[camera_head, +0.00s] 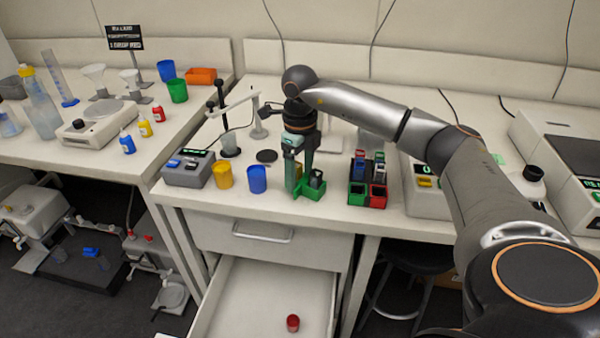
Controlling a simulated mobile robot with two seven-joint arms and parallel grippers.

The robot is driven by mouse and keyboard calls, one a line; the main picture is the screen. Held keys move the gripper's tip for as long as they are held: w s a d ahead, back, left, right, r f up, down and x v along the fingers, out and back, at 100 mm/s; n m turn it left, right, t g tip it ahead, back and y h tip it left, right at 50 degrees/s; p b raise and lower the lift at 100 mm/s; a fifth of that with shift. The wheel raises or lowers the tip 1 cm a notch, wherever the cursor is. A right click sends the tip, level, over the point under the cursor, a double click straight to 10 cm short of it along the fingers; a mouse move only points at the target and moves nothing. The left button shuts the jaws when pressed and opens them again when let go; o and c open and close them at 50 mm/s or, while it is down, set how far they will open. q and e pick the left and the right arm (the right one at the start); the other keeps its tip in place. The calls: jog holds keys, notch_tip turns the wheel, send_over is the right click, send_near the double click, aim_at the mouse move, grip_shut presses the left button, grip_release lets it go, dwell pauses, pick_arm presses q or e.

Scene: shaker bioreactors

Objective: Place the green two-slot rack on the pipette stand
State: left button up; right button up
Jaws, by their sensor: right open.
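The green two-slot rack (312,191) sits on the bench near its front edge, with a small dark item standing in it. My right gripper (303,168) points down just above and behind the rack, open. A teal upright piece shows at its left finger; I cannot tell whether it belongs to the gripper or to the rack. The fingertips partly overlap the rack, so contact is unclear. I cannot make out for sure which object is the pipette stand; a cluster of coloured holders (368,193), green and red in front, stands to the right. My left gripper is not in view.
A blue cup (257,180) and a yellow cup (223,175) stand left of the rack, beside a grey device (188,170). A white instrument (426,203) is at the right. Below, an open drawer (255,290) holds a red cup (292,323).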

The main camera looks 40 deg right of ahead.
notch_tip(320, 180, up, 12)
jog(key=shift+f, duration=0.2)
jog(key=shift+a+r, duration=0.15)
jog(key=a+f+n+y, duration=0.1)
jog(key=a+f+y, duration=0.3)
jog(key=a, duration=0.5)
jog(key=a+f+n+y, duration=0.1)
jog(key=a+f+y, duration=0.3)
jog(key=a, duration=0.5)
jog(key=s+a+m+t+y, duration=0.3)
jog(key=a+m+y, duration=0.5)
jog(key=a, duration=0.9)
jog(key=s+d+f+m+t+h, duration=0.1)
jog(key=d+f+m+t+h, duration=0.6)
jog(key=m, duration=0.5)
jog(key=s+d+f+m+t+h, duration=0.1)
jog(key=d+f+m+t+h, duration=0.1)
jog(key=f+m+t, duration=0.65)
jog(key=s+d+f+m+g+h, duration=0.1)
jog(key=s+f+m+g, duration=0.2)
jog(key=s+f, duration=0.2)
jog(key=s+d+f+m+g+h, duration=0.2)
jog(key=s+f+m+g, duration=0.1)
jog(key=s+f+m, duration=0.1)
jog(key=s+d+f+m+g+h, duration=0.1)
jog(key=s+f+m+g, duration=0.2)
jog(key=s+f, duration=0.2)
jog(key=shift+s+d+f+m+g+h, duration=0.2)
jog(key=shift+s+f+m+g+h, duration=0.1)
jog(key=shift+s+f+m, duration=0.15)
